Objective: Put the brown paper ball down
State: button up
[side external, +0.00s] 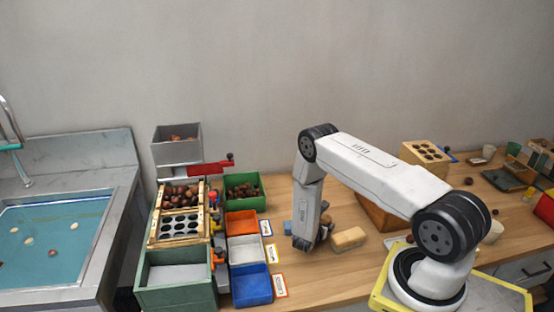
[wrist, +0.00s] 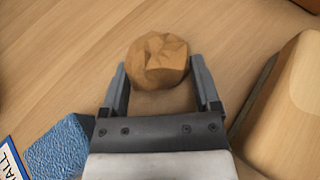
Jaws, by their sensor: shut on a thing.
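The brown paper ball (wrist: 158,60) is crumpled and tan. In the wrist view it sits between the two fingertips of my gripper (wrist: 159,82), which is shut on it. The wooden tabletop shows beyond the ball; I cannot tell whether the ball touches it. In the side external view my gripper (side external: 304,243) points down low over the table, left of a tan block. The ball is not clearly visible there.
The tan block (side external: 348,238) is close right of my gripper, also in the wrist view (wrist: 290,105). A blue textured thing (wrist: 62,148) is at left. Orange (side external: 241,223), white and blue bins (side external: 252,285) with labels stand further left. Bare table (side external: 330,285) lies in front.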

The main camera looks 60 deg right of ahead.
jog(key=shift+f, duration=0.1)
jog(key=o, duration=1)
jog(key=v, duration=1.2)
jog(key=shift+r, duration=0.2)
